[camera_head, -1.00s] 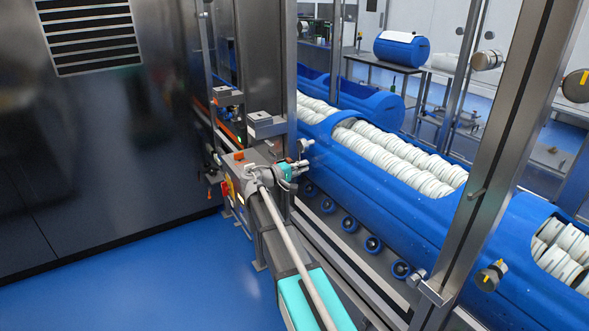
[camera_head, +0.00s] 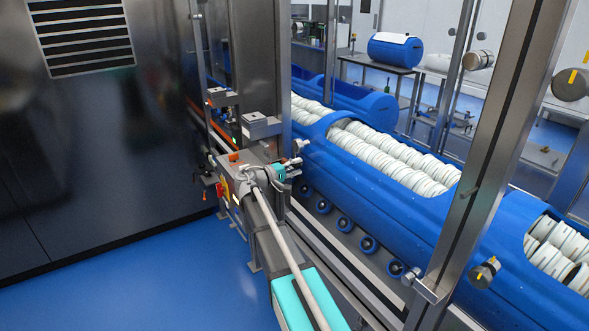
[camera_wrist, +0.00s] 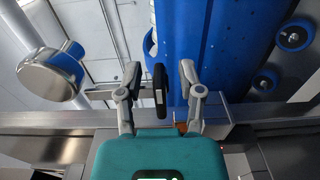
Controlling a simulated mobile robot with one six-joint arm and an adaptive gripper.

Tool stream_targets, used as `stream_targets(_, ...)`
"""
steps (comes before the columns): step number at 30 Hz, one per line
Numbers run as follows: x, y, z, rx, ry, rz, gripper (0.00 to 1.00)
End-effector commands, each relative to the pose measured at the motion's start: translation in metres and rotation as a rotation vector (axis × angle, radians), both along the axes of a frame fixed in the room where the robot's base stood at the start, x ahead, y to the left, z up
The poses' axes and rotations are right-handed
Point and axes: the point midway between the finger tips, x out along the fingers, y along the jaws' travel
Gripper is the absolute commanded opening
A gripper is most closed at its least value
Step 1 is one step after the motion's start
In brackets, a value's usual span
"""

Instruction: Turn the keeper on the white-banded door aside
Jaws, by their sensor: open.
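My gripper (camera_wrist: 159,74) is open, with grey fingers and a teal body, and shows small in the head view (camera_head: 293,168). In the wrist view a narrow dark upright piece (camera_wrist: 158,76) with a short white strip stands between the fingers, with gaps on both sides. It may be the keeper, seen edge-on. A round shiny metal knob (camera_wrist: 48,76) is left of the fingers. In the head view a small round knob (camera_head: 301,146) is just above my gripper. I cannot make out the white-banded door clearly; my arm hides part of this area.
A long blue tub (camera_head: 350,190) with white rings runs behind my gripper, above blue rollers (camera_head: 368,243). A steel post (camera_head: 480,140) stands at right, near a yellow-marked knob (camera_head: 486,272). A dark cabinet (camera_head: 100,150) is at left; the blue floor (camera_head: 140,285) before it is clear.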

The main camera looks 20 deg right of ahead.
Motion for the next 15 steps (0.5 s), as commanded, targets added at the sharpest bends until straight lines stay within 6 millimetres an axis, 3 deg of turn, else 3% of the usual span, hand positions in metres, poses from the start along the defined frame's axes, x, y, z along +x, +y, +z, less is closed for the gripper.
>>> stream_targets(8,-0.001,0.004,0.000,-0.001,0.000,-0.001,0.49)
stream_targets(15,-0.005,0.024,0.000,-0.001,0.000,0.000,0.49)
